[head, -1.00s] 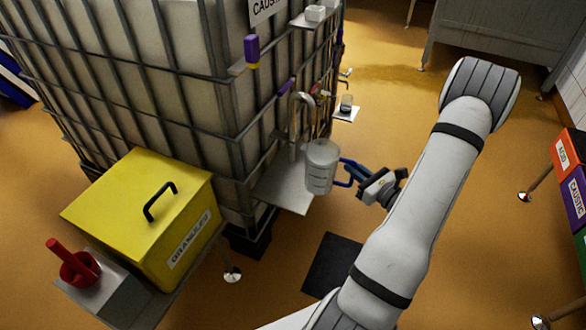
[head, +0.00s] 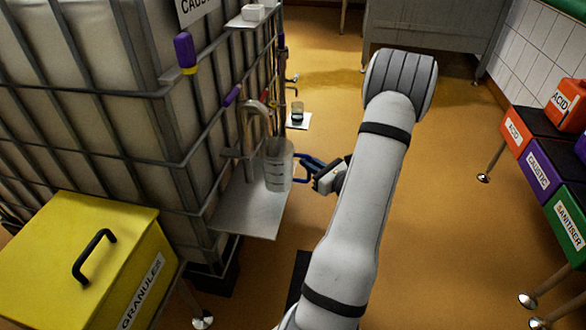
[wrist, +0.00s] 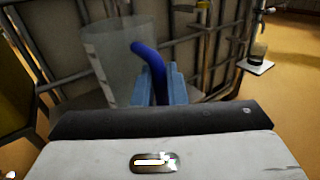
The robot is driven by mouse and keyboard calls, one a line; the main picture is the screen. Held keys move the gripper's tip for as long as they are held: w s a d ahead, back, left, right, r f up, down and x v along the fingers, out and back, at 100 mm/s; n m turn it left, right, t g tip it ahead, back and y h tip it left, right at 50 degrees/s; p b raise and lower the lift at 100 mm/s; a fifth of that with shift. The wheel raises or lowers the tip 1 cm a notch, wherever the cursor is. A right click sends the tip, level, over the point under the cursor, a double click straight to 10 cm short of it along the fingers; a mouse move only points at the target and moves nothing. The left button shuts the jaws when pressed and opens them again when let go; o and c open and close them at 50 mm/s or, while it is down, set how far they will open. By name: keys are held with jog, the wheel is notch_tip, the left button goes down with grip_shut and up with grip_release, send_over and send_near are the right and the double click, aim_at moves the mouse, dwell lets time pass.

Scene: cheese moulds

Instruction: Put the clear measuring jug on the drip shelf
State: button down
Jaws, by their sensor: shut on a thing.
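The clear measuring jug (head: 278,168) is upright, with dark marks on its side and a blue handle (head: 302,168). My gripper (head: 312,167) is shut on the handle, to the right of the jug. In the wrist view the jug (wrist: 112,58) is see-through, and the light blue fingers (wrist: 156,86) close around its handle. The drip shelf (head: 238,214) is a flat metal plate at the caged tank, below a curved metal tap (head: 252,112). The jug overlaps the shelf's right part in the head view; I cannot tell whether its base touches it.
A yellow granules box (head: 75,245) is at front left. A small shelf (head: 300,121) holds a dark-bottomed vessel. Coloured bins (head: 545,172) stand at right.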

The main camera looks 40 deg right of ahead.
aim_at(297, 154)
jog(key=w, duration=0.5)
jog(key=shift+w+a+b, duration=0.25)
jog(key=shift+a+b, duration=0.05)
jog(key=shift+b, duration=0.05)
jog(key=shift+f+b, duration=0.75)
jog(key=shift+f, duration=0.95)
jog(key=shift+f, duration=0.2)
jog(key=c, duration=1.5)
grip_release()
jog(key=shift+o, duration=0.2)
